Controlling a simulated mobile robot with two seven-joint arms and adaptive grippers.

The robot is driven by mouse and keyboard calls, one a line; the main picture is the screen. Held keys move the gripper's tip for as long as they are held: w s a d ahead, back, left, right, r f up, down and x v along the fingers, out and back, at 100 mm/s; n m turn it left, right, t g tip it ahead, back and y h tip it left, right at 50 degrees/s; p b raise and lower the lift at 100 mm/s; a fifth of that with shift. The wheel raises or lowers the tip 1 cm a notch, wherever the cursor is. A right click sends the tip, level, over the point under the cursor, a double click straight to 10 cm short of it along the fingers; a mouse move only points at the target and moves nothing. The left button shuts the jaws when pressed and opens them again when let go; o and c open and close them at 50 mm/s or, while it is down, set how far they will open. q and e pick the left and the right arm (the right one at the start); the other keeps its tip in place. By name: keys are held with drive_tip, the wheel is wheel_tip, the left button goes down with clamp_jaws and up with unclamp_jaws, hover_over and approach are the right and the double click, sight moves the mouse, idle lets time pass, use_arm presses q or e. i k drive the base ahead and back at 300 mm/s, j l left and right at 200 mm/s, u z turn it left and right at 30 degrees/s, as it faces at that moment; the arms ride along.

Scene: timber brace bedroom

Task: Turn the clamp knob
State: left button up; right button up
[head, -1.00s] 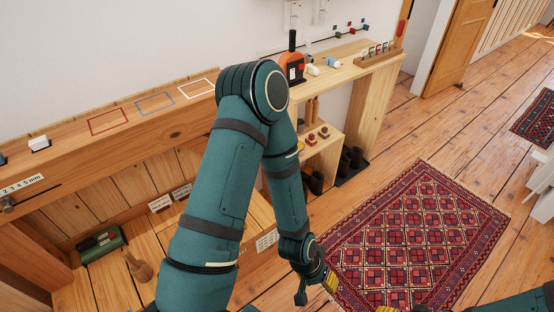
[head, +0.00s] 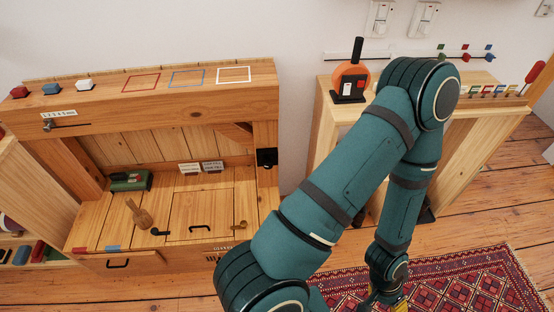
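No part is clearly marked as the clamp knob. A small dark metal knob with a rod (head: 62,125) sits on the front of the wooden bench's upper beam, below a number label (head: 58,114). A black block-like fitting (head: 267,158) is on the bench's right post; I cannot tell whether it is a knob. My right gripper is out of view.
The wooden bench (head: 190,108) holds a green box (head: 130,181) and a wooden mallet-like piece (head: 140,215). A side shelf with an orange-and-black device (head: 351,82) stands right, partly behind my arm. A patterned rug (head: 480,285) covers the floor at right.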

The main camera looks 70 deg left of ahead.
sight(268, 164)
drive_tip(key=i+u, duration=0.2)
drive_tip(key=u, duration=0.25)
drive_tip(key=i+l+u, duration=0.1)
drive_tip(key=i+u, duration=0.15)
drive_tip(key=u, duration=0.25)
drive_tip(key=i+l+u, duration=0.1)
drive_tip(key=u, duration=0.35)
drive_tip(key=i+u, duration=0.15)
drive_tip(key=u, duration=0.35)
drive_tip(key=i+l+u, duration=0.15)
drive_tip(key=u, duration=0.3)
drive_tip(key=i+l+u, duration=0.1)
drive_tip(key=l+u, duration=0.15)
drive_tip(key=u, duration=0.25)
drive_tip(key=i+l+u, duration=0.2)
drive_tip(key=u, duration=0.15)
drive_tip(key=i+l+u, duration=0.15)
drive_tip(key=u, duration=0.25)
drive_tip(key=i+l+u, duration=0.1)
drive_tip(key=l+u, duration=0.25)
